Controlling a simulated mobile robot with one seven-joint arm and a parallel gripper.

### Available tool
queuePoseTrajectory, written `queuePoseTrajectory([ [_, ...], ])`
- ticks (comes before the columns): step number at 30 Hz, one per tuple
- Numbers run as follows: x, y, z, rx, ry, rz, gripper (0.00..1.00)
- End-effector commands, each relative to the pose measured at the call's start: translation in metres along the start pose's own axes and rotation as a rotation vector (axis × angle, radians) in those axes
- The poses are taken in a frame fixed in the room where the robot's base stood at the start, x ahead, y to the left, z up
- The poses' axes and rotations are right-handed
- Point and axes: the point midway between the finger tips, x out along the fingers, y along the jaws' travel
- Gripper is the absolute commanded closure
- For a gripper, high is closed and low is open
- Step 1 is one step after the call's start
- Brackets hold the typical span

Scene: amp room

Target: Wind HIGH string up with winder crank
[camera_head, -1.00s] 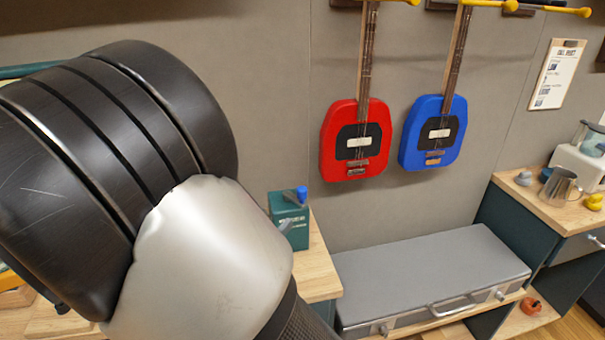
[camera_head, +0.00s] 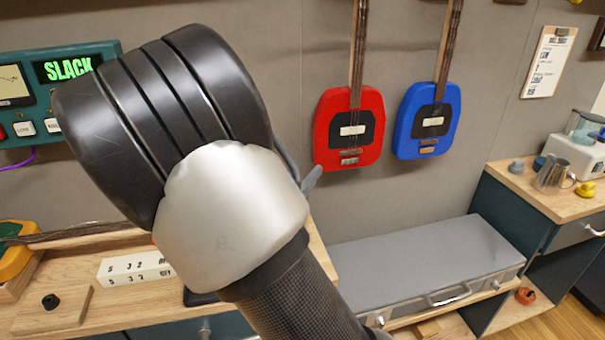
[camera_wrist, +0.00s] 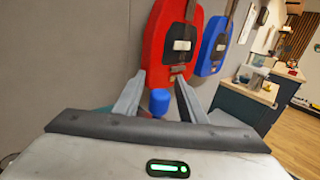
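My gripper (camera_wrist: 160,82) shows in the wrist view with its two grey fingers apart. A blue knob (camera_wrist: 159,102) lies between the fingers in that picture; I cannot tell whether they touch it. In the head view my arm hides the knob and its green box, and only a grey finger tip shows past my wrist. A green panel (camera_head: 20,70) at the left has a screen reading SLACK (camera_head: 68,67) in green letters. A dark wooden neck-like piece (camera_head: 85,234) lies on the bench below it. I cannot make out a HIGH string.
A red guitar (camera_head: 350,100) and a blue guitar (camera_head: 428,100) hang on the wall. A grey case (camera_head: 430,262) lies on a low shelf. A metal jug (camera_head: 553,175) stands on the right counter.

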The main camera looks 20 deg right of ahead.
Motion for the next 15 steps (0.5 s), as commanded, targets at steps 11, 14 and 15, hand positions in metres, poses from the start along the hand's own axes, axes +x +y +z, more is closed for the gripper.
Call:
queuePoseTrajectory([
  [11,0.0020,0.0002,0.0002,0.000,0.000,0.000,0.76],
  [14,0.0019,0.0002,0.0002,0.000,0.000,0.000,0.93],
  [15,0.0019,0.0002,0.0002,0.000,0.000,0.000,1.00],
])
